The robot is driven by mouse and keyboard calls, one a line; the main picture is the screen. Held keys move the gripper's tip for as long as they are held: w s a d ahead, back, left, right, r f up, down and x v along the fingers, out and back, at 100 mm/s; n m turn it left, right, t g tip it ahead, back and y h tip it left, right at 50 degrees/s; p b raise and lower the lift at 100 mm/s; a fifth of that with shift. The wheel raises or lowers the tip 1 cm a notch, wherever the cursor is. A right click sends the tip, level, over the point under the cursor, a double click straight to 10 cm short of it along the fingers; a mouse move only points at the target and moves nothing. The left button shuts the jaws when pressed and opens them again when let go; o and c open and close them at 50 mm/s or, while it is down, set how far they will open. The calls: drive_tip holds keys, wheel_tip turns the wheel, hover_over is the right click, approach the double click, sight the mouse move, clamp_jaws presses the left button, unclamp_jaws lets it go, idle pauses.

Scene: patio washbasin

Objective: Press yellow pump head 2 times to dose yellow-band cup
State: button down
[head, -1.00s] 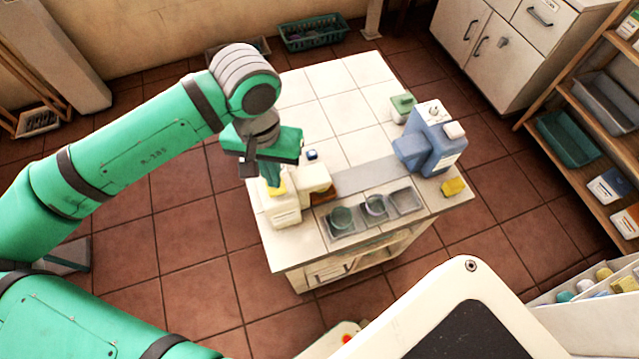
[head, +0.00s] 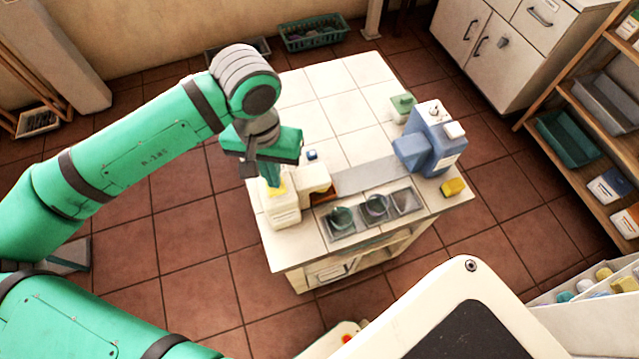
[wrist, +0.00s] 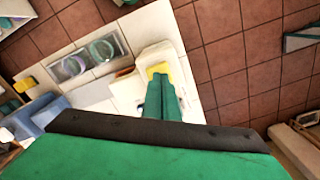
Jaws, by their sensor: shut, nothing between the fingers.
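The yellow pump head (head: 277,190) sits on top of a cream dispenser (head: 284,212) at the near left of the tiled counter. It also shows in the wrist view (wrist: 157,70). My gripper (head: 272,183) is shut and empty, pointing down with its fingertips at the pump head. In the wrist view the green fingers (wrist: 163,85) overlap the pump head's near edge; I cannot tell whether they touch it. Two greenish cups, the left one (head: 341,217) and the middle one (head: 376,206), stand in a grey tray (head: 408,201). I cannot make out a yellow band on either.
A blue dispenser (head: 436,145) stands at the counter's right, with a yellow block (head: 453,187) in front of it and a green container (head: 402,106) behind. A small dark blue item (head: 312,154) is just right of my gripper. The back of the counter is clear.

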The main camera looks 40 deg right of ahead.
drive_tip(key=shift+f, duration=0.85)
drive_tip(key=shift+r, duration=1.2)
wheel_tip(320, 180, up, 6)
idle(0.6)
idle(0.5)
